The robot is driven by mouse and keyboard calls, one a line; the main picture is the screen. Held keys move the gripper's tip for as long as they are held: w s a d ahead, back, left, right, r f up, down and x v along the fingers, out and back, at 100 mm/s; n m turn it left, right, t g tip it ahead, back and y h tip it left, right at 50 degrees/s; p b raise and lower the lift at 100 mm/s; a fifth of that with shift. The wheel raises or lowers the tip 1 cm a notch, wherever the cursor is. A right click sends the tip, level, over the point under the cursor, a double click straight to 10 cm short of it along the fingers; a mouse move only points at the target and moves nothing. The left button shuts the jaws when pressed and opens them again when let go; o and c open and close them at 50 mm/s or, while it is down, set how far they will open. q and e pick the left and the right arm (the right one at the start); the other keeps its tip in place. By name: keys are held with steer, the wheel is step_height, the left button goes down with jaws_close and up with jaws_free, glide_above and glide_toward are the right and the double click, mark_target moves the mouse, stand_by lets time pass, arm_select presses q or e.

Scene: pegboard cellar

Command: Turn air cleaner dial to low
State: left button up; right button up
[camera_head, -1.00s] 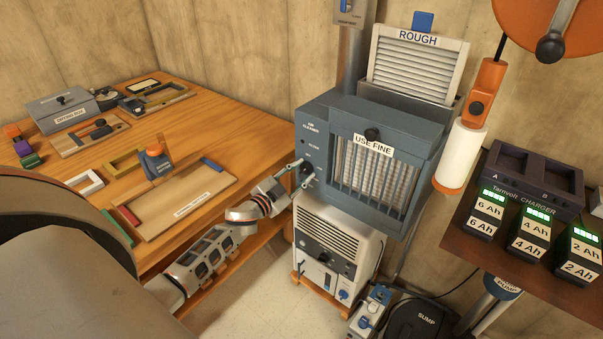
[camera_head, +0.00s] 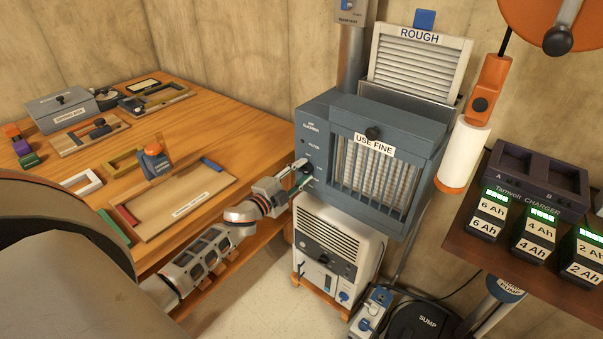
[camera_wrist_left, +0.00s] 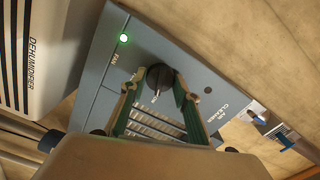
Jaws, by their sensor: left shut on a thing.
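The air cleaner (camera_head: 322,125) is a blue-grey box on the wall side with a barred front and a "USE FINE" label. Its dark round dial (camera_wrist_left: 160,79) shows in the left wrist view. A small pale mark shows at the dial's lower edge; the lettering there is too small to read surely. My right gripper is not in view.
A white dehumidifier (camera_head: 340,240) stands right below the air cleaner. A wooden bench (camera_head: 235,135) with trays is to the left. A hanging orange and white tool (camera_head: 468,150) and a battery charger (camera_head: 535,190) are to the right.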

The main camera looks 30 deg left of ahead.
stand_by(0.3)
arm_select(q)
steer(key=o, duration=1.1)
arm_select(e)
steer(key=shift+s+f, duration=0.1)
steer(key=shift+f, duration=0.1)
arm_select(q)
steer(key=shift+s, duration=0.1)
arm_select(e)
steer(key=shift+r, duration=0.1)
arm_select(q)
steer(key=s, duration=0.8)
steer(key=s+a, duration=0.1)
steer(key=s, duration=0.2)
steer(key=shift+s, duration=0.4)
